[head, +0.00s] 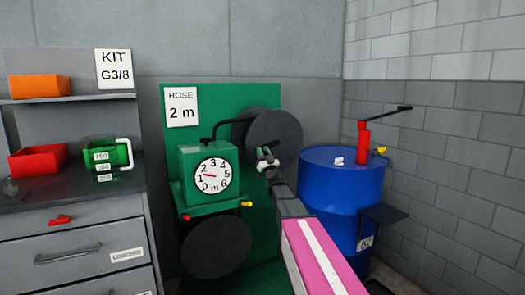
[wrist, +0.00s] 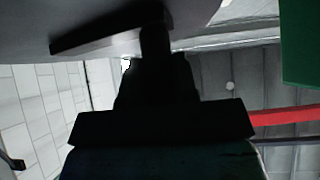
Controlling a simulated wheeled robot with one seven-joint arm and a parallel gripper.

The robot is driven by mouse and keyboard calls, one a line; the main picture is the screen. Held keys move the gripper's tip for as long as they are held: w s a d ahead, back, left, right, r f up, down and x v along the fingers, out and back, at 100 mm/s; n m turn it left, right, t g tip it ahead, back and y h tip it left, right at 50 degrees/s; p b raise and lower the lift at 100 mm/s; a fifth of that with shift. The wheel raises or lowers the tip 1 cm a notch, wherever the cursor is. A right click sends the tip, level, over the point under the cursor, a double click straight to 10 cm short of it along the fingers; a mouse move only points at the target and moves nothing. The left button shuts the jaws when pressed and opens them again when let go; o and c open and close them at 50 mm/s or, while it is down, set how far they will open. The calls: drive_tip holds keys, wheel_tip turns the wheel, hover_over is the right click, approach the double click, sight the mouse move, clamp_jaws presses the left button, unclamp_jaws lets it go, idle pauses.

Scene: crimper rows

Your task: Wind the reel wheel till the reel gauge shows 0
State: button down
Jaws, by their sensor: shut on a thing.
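The reel wheel (head: 280,133) is a dark grey disc on a green panel (head: 240,98), in the middle of the head view. The reel gauge (head: 211,176) is a white dial on a green box to its left, marked 0 to 6 m. Its red needle points left, between 1 and 2. My gripper (head: 265,160) is at the wheel's lower front, shut on a handle of the wheel. In the wrist view a dark grip (wrist: 155,45) stands between the dark fingers, under the grey disc. The exact contact is in shadow.
A sign reading "HOSE 2 m" (head: 181,107) hangs above the gauge. A black disc (head: 215,248) sits below it. A blue drum (head: 335,190) with a red crank pump (head: 364,138) stands close right of my arm. A grey drawer cabinet (head: 75,235) stands at the left.

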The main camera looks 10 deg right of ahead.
sight(289, 163)
drive_tip(key=shift+w+d+f+n+g+y, duration=0.75)
drive_tip(key=shift+d+f+n+g+y, duration=0.55)
drive_tip(key=shift+d+n+g, duration=2.3)
drive_tip(key=shift+w+d+f+n+g+y, duration=1)
drive_tip(key=shift+n+g, duration=1.25)
drive_tip(key=shift+n, duration=3.2)
drive_tip(key=shift+w+d+f+n+g+y, duration=0.5)
drive_tip(key=shift+d+f+n+g+y, duration=1.05)
drive_tip(key=shift+d+n+g, duration=2.1)
drive_tip(key=shift+a+f+n+t, duration=0.1)
drive_tip(key=shift+a+n+t, duration=0.7)
drive_tip(key=shift+a, duration=0.4)
drive_tip(key=c, duration=0.9)
unclamp_jaws()
drive_tip(key=v, duration=1)
drive_tip(key=shift+s+d, duration=0.2)
drive_tip(key=shift+d, duration=0.15)
